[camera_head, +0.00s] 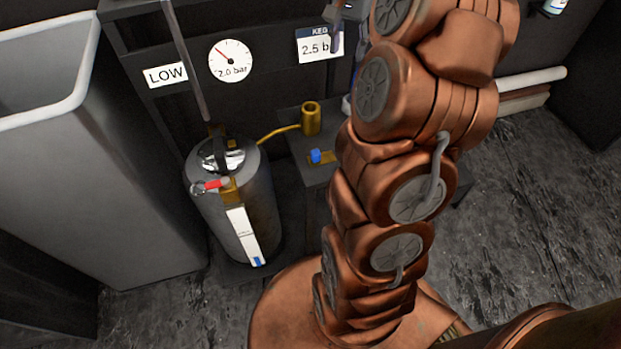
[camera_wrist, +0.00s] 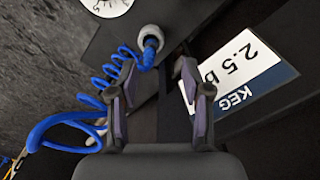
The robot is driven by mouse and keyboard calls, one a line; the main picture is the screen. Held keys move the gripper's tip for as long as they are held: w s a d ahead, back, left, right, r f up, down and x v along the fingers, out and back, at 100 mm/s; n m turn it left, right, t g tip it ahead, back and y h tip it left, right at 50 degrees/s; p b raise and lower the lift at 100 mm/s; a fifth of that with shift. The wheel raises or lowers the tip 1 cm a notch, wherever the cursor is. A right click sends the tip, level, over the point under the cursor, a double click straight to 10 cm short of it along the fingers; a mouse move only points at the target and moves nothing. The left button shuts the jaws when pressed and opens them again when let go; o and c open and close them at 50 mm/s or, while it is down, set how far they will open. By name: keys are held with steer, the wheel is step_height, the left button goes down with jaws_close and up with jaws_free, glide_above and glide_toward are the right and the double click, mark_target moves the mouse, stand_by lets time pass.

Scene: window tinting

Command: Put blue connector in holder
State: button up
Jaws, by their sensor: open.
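In the wrist view, a blue connector (camera_wrist: 149,43) sits at a round grey fitting beside the dark panel, with a coiled blue hose (camera_wrist: 122,68) running left from it. My gripper (camera_wrist: 156,78) is open, with its fingers apart and the connector just beyond the fingertips. I cannot tell whether it touches them. In the head view, part of my gripper (camera_head: 337,36) shows beside the 2.5 bar sign; my arm hides much there. A small blue piece (camera_head: 316,156) stands on a brass bracket on a dark stand; whether this is the holder is unclear.
A brass cup-shaped fitting (camera_head: 310,117) with a yellow hose stands on the dark stand (camera_head: 318,178). A grey keg (camera_head: 258,200) with a red-handled valve is left of it. A tall grey bin (camera_head: 130,170) stands further left. A pressure gauge (camera_head: 231,60) is on the panel.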

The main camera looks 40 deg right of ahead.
steer(key=s+a+n, duration=0.2)
steer(key=a+n, duration=0.2)
steer(key=a, duration=0.8)
steer(key=s+a+f+n+g, duration=0.1)
steer(key=s+a+f+n, duration=0.3)
steer(key=s+a, duration=0.4)
steer(key=s+a+f+n+g, duration=0.1)
steer(key=s+a+f+n, duration=0.3)
steer(key=s+a, duration=0.4)
steer(key=s+f, duration=0.1)
steer(key=s, duration=0.4)
steer(key=shift+a+n+g, duration=0.3)
steer(key=shift+n+g, duration=0.1)
steer(key=shift+r, duration=0.1)
step_height(320, 180, up, 26)
steer(key=s+t+p, duration=0.1)
steer(key=p, duration=2.3)
steer(key=shift+f, duration=0.2)
